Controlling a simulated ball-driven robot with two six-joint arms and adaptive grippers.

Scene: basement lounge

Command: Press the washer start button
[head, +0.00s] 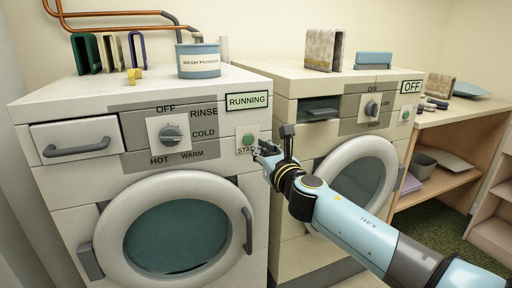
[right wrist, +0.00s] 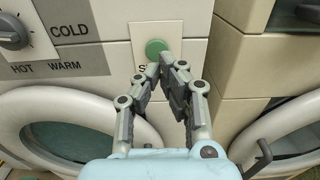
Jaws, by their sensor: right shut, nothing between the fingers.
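The washer (head: 84,196) is the left machine, with its round door shut and a display reading RUNNING (head: 247,100). Its green start button (head: 249,139) sits on a pale plate at the right of the panel, and it also shows in the right wrist view (right wrist: 156,48). My right gripper (head: 258,147) is shut and empty, with its fingertips just below the button. In the right wrist view its fingertips (right wrist: 166,62) overlap the lower edge of the button plate; I cannot tell whether they touch it. My left gripper is not in view.
A second machine (head: 283,85) to the right has a display reading OFF (head: 411,87) and its own green button (head: 406,115). A wash powder tub (head: 198,60) stands on the washer. A wooden shelf unit (head: 449,128) is at the far right.

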